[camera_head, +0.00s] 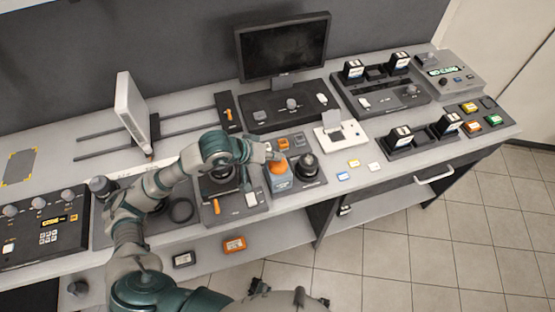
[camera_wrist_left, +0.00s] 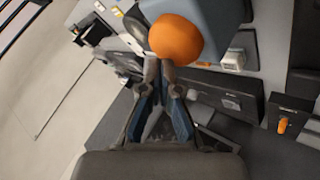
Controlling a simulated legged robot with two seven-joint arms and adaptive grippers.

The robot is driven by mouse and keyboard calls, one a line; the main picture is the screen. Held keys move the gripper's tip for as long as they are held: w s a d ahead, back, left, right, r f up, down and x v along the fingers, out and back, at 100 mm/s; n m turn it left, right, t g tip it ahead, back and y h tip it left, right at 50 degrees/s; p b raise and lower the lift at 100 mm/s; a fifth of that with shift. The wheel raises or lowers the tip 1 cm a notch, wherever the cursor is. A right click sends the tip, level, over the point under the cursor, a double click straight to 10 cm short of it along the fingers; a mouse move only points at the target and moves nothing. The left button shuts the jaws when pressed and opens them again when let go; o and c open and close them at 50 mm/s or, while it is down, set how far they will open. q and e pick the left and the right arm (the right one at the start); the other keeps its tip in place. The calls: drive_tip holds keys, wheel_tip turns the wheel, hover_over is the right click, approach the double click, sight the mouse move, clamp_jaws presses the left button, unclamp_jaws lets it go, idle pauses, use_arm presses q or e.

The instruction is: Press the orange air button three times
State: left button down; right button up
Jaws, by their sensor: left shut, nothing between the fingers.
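The orange air button (camera_head: 278,166) is a rounded dome on top of a blue-grey box (camera_head: 280,184) near the front edge of the bench. In the left wrist view the orange button (camera_wrist_left: 176,40) fills the top middle, with its box (camera_wrist_left: 212,22) behind it. My left gripper (camera_head: 273,154) is shut and empty, right by the top of the button. In the left wrist view the closed fingertips (camera_wrist_left: 160,68) are at the button's lower edge; I cannot tell whether they touch it.
A black joystick (camera_head: 307,162) stands just right of the button. Small orange switches (camera_head: 284,143) sit behind it. A monitor (camera_head: 283,48) stands at the back, and a white card device (camera_head: 341,134) is to the right. A lower shelf (camera_head: 285,232) runs beneath.

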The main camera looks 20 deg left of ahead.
sight(276, 163)
use_arm(q)
drive_tip(key=shift+d+r, duration=0.35)
drive_tip(key=shift+r, duration=0.4)
drive_tip(key=shift+r+p, duration=1.3)
drive_tip(key=shift+r, duration=1.2)
